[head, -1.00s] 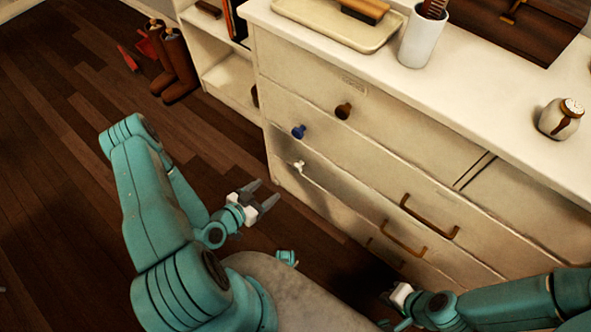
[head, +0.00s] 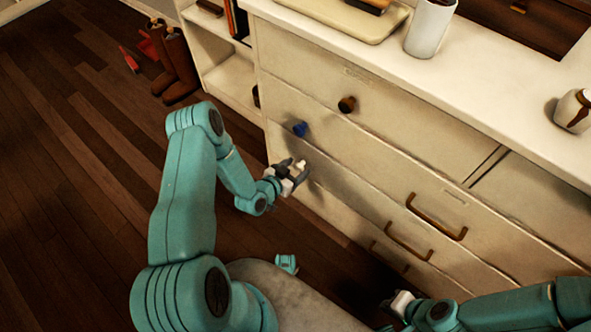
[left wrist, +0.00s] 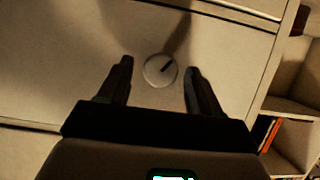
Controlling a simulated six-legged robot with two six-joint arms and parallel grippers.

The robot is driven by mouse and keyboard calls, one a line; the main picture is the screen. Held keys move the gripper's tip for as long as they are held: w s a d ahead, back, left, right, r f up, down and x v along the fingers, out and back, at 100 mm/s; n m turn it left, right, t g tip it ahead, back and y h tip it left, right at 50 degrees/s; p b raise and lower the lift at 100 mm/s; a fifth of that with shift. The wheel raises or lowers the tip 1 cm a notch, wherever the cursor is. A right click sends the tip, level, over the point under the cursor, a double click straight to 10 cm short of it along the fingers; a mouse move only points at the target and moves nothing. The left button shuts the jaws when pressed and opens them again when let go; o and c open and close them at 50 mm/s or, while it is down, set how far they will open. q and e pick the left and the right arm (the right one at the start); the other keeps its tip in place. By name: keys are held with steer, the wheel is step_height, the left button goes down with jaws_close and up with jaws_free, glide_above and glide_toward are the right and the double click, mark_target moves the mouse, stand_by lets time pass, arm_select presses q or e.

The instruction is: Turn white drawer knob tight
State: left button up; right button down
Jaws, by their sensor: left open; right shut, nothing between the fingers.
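The white drawer knob (left wrist: 160,70) shows in the left wrist view as a round disc with a dark mark on its face. It sits on the front of the cream dresser (head: 330,185), below the blue knob (head: 300,129). In the head view the white knob (head: 301,163) is partly hidden by my left gripper (head: 292,170). My left gripper is open, with one finger on each side of the knob; in the left wrist view gaps show between knob and fingers (left wrist: 159,88). My right gripper (head: 392,308) is low at the bottom of the head view, its fingers hardly visible.
A dark brown knob (head: 347,104) is on the upper drawer. Brass handles (head: 436,218) are to the right. A white cup (head: 430,28) and a tray (head: 340,18) stand on top. Boots (head: 176,65) stand by the shelf (head: 228,70).

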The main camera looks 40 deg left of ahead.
arm_select(q)
steer(key=shift+w, duration=0.1)
steer(key=c, duration=1)
steer(key=shift+m, duration=0.3)
